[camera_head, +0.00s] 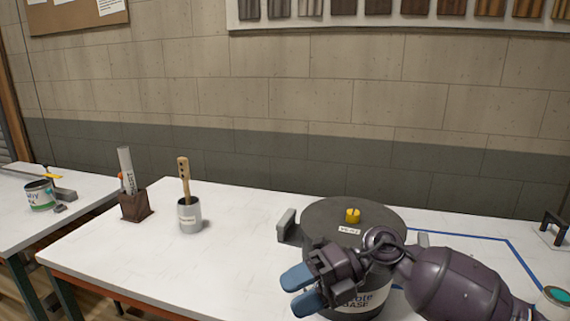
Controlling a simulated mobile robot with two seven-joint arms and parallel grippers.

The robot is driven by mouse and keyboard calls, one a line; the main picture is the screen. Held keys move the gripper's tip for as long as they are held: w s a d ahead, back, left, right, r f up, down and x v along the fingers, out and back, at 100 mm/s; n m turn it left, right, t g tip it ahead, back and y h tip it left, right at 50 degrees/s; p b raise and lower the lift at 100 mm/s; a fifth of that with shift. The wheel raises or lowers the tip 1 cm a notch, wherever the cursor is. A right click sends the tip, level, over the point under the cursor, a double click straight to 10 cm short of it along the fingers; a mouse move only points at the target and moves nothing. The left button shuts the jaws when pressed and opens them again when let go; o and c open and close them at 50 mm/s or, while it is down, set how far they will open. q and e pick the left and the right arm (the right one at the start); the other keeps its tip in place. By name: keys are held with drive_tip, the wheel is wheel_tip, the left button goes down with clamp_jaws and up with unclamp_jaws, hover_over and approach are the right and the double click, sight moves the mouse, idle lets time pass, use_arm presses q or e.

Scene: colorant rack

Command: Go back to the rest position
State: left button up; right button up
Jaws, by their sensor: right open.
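My right gripper (301,289) has blue fingertips and a dark purple arm that comes in from the lower right. Its fingers are apart and I see nothing between them. It is in front of a large dark drum (325,213) with a grey lid, a yellow knob (352,215) and a small white label. The arm and gripper hide part of the drum's front, where a white label with "BASE" shows. I cannot tell whether the gripper touches the drum. My left gripper is out of view.
The white table (120,258) is clear at its front left. A grey cup (190,215) with a wooden stick and a brown holder (137,205) with a tube stand further back. A paint can (40,196) is on the left table. Blue tape (465,235) marks the right side.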

drive_tip(key=s+d+f+m+t+h, duration=0.1)
drive_tip(key=d+f+m+t+h, duration=0.2)
drive_tip(key=d+f+m+t, duration=1)
drive_tip(key=s+d+f+m+t+h, duration=0.15)
drive_tip(key=f+m+t+h, duration=0.25)
drive_tip(key=m+t, duration=1)
drive_tip(key=s+d+f+m+g+h, duration=0.7)
drive_tip(key=s+d+f+m+g, duration=0.3)
drive_tip(key=s+f+m, duration=0.2)
wheel_tip(320, 180, down, 3)
drive_tip(key=shift+s+d+r+g, duration=0.15)
drive_tip(key=shift+s+d+g, duration=0.2)
drive_tip(key=shift+s, duration=0.9)
